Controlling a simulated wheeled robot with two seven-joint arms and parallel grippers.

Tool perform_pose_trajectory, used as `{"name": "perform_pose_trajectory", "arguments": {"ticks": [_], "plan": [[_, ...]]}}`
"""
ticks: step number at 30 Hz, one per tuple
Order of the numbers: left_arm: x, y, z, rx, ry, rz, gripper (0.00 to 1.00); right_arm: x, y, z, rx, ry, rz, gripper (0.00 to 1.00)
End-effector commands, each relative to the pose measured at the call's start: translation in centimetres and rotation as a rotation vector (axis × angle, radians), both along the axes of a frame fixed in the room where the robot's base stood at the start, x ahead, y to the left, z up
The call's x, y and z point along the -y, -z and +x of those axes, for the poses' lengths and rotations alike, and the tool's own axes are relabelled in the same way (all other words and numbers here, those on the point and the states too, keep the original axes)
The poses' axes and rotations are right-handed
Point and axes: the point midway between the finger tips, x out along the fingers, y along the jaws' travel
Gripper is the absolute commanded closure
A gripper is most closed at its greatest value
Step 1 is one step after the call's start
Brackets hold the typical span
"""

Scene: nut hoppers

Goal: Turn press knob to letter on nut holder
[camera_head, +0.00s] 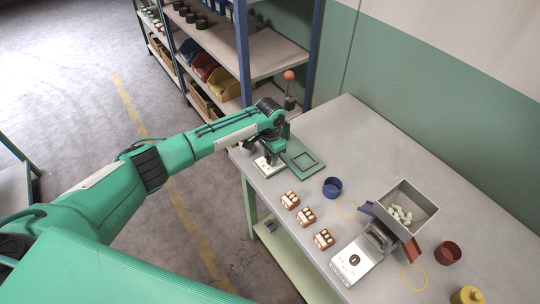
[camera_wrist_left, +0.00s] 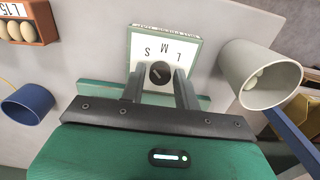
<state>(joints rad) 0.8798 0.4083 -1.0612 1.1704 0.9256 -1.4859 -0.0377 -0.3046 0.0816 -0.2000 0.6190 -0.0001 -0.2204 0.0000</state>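In the left wrist view, the press knob (camera_wrist_left: 160,73) is a round black dial on a white panel (camera_wrist_left: 143,45). The panel carries the letters S, M and L, seen upside down; the knob's exact setting is hard to read. My left gripper (camera_wrist_left: 160,75) has its two fingers apart, one on each side of the knob, with narrow gaps seeming to show. In the head view, my left gripper (camera_head: 262,155) is over the panel at the table's far left corner and partly hides it. A red-brown nut holder (camera_wrist_left: 25,30) with pale nuts bears a label reading "L 15". My right gripper is out of view.
Three nut holders (camera_head: 305,217) line the table's front edge. A blue cup (camera_head: 332,187), a grey hopper (camera_head: 421,202) with pale nuts, and a red cup (camera_head: 447,253) stand farther right. A grey cylinder (camera_wrist_left: 258,75) is close to the gripper's right. Shelves (camera_head: 270,52) stand behind.

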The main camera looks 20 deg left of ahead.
Motion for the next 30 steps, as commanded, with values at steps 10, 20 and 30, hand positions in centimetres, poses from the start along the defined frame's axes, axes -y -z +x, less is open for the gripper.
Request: {"name": "perform_pose_trajectory", "arguments": {"ticks": [10, 20, 30], "plan": [[0.0, -0.1, 0.0, 0.0, 0.007, 0.0, 1.0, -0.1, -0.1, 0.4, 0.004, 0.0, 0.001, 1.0], [0.1, -0.2, 0.0, 0.0, 0.145, -0.001, 1.0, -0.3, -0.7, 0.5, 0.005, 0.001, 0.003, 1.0], [0.0, -0.1, 0.0, 0.0, 0.429, -0.001, 1.0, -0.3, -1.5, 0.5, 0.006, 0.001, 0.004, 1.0]]}}
